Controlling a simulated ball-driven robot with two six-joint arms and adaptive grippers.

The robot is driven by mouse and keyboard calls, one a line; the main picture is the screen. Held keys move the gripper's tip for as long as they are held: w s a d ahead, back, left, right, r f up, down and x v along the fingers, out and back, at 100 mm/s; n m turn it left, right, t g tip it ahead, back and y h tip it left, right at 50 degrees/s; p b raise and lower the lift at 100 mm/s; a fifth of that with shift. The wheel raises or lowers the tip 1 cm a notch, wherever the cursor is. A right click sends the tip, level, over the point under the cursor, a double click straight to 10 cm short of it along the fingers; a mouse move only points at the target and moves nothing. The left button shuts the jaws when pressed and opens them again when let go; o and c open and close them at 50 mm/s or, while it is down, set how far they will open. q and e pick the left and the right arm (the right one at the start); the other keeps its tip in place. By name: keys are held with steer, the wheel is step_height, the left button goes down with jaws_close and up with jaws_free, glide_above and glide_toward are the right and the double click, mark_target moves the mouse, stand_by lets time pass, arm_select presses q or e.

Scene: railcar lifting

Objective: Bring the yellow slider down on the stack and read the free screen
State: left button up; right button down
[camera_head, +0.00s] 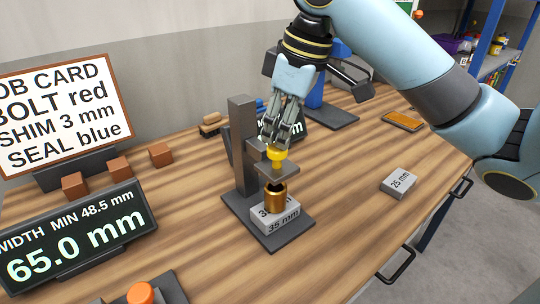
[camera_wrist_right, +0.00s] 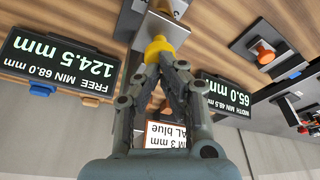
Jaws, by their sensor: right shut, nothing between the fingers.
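The yellow slider knob (camera_head: 277,156) sits on a grey arm plate (camera_head: 284,173) of the dark upright gauge (camera_head: 243,140). My right gripper (camera_head: 274,143) points down, shut and empty, with its fingertips at the top of the knob; the knob (camera_wrist_right: 158,46) also shows at the fingertips in the right wrist view. Below the plate, a brass cylinder (camera_head: 275,197) stands on a grey 35 mm block (camera_head: 284,224). I cannot tell whether the plate touches the cylinder. The free screen (camera_wrist_right: 62,60) reads 124.5 mm, MIN 68.0 mm, upside down. My left gripper is not in view.
The width screen (camera_head: 75,243) reads 65.0 mm, MIN 48.5 mm. A job card (camera_head: 62,112) stands behind several brown cubes. A 25 mm block (camera_head: 399,182) lies right of the gauge. An orange button (camera_head: 140,293) is at the front left. The table's front middle is clear.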

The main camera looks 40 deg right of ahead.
mark_target(279, 152)
steer(key=shift+f, duration=0.15)
stand_by(0.5)
steer(key=shift+f+b, duration=1)
steer(key=shift+f, duration=0.95)
steer(key=shift+r+p, duration=1.65)
steer(key=shift+p, duration=0.7)
step_height(279, 152, up, 7)
steer(key=p, duration=0.8)
steer(key=shift+p, duration=0.35)
steer(key=shift+f, duration=0.1)
